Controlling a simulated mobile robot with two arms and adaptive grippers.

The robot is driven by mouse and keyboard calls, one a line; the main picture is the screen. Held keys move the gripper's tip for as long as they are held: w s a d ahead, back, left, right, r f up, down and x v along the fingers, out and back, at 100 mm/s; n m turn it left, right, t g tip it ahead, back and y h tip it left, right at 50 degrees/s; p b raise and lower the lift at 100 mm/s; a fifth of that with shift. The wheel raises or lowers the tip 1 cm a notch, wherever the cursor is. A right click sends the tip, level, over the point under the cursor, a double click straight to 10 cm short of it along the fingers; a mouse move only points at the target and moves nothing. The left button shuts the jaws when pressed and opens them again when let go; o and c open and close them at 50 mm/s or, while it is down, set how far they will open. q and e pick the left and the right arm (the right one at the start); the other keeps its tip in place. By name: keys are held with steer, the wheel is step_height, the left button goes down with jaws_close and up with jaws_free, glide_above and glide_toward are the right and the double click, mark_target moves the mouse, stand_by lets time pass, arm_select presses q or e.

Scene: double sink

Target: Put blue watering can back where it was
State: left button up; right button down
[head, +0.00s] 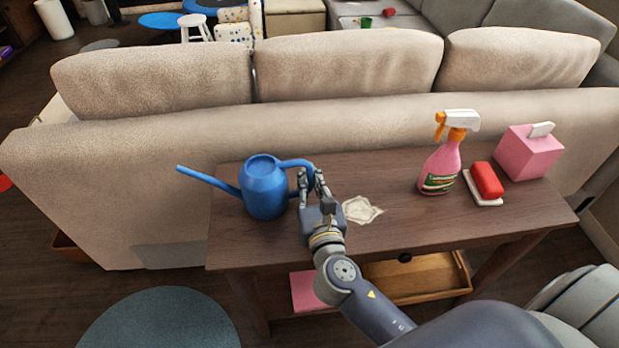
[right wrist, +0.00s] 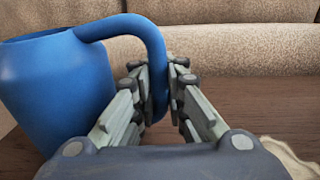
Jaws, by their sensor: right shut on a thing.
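The blue watering can (head: 264,190) is upright at the left end of the wooden console table (head: 400,222). Its spout points left and its handle points right. My right gripper (head: 311,180) is shut on the handle. In the right wrist view the can's body (right wrist: 42,95) is on the left, and the handle runs down between the fingers of my right gripper (right wrist: 160,85). I cannot tell for sure whether the can's base touches the tabletop. My left gripper is not in view.
A pale cloth-like patch (head: 361,209) lies right of my gripper. A pink spray bottle (head: 441,165), a red sponge (head: 487,180) on a white dish and a pink tissue box (head: 528,155) stand at the table's right. A beige sofa (head: 345,70) backs the table. A wooden tray (head: 420,278) is below.

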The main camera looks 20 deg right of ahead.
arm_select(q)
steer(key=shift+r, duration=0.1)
arm_select(e)
steer(key=c, duration=1.6)
jaws_free()
steer(key=shift+f, duration=0.1)
steer(key=shift+c, duration=0.2)
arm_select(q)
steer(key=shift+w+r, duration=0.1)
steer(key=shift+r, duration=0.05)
arm_select(e)
steer(key=shift+s, duration=0.25)
steer(key=v, duration=0.6)
steer(key=shift+s+a, duration=0.1)
steer(key=shift+s, duration=0.2)
steer(key=v, duration=0.4)
steer(key=shift+b, duration=0.35)
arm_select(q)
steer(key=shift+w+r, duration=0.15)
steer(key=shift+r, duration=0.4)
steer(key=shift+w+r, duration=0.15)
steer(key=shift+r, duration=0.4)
arm_select(e)
steer(key=shift+s+a, duration=0.1)
steer(key=shift+s, duration=0.4)
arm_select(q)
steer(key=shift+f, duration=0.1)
